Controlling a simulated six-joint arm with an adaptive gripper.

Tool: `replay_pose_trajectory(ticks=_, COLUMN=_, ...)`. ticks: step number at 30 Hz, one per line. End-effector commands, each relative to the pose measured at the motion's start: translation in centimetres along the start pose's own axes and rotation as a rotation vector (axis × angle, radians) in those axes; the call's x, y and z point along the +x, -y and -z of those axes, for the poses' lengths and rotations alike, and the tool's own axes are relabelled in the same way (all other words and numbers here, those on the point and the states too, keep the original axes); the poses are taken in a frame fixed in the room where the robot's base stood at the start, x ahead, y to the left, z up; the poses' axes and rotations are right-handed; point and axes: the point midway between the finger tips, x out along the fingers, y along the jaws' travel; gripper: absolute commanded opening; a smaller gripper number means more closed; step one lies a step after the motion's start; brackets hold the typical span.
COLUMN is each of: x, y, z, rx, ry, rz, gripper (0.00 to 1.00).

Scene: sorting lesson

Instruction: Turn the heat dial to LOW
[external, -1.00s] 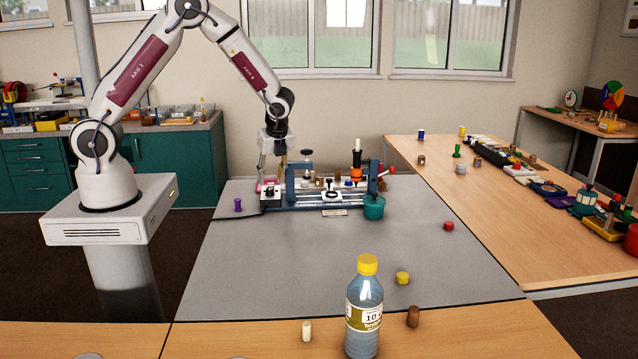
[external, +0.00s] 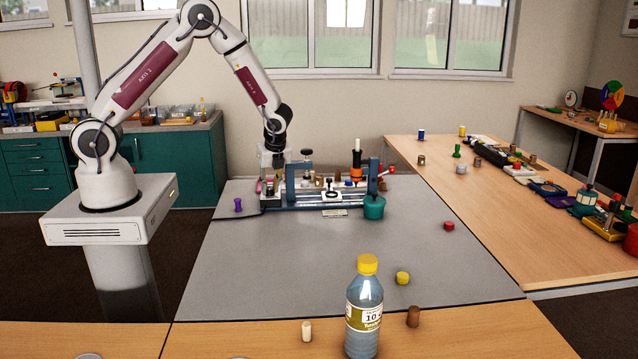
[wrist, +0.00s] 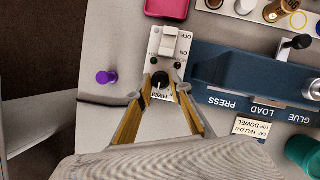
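The heat dial (wrist: 160,80) is a small black round knob on a white panel (wrist: 170,58), below a white switch marked OFF and ON. Part of a label that seems to read HIGH shows upside down under the dial in the wrist view. The dial's pointer is too small to read. My gripper (wrist: 164,79) has its two yellowish fingers apart, one on each side of the dial; I cannot tell whether either touches it. In the external view my gripper (external: 271,178) is low at the left end of the blue fixture, and the dial cannot be made out there.
The blue press fixture (wrist: 235,72) stands right beside the panel. A purple peg (wrist: 106,77) is to the left, a pink tray (wrist: 167,8) behind. A teal pot (external: 374,207) sits at the fixture's right end. The grey mat (external: 330,260) in front is mostly clear.

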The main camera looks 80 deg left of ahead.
Motion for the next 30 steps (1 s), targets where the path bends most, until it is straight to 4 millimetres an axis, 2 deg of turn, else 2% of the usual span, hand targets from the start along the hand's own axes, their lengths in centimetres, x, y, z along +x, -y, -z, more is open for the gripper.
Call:
replay_pose_trajectory(ticks=10, x=0.01, y=0.07, z=-0.03, rx=-0.038, ry=0.000, rz=-0.015, gripper=0.00)
replay_pose_trajectory(ticks=22, x=0.08, y=0.27, z=-0.11, rx=-0.334, ry=0.000, rz=-0.138, gripper=0.00)
replay_pose_trajectory(ticks=30, x=0.03, y=0.24, z=-0.10, rx=-0.386, ry=0.000, rz=-0.160, gripper=0.00)
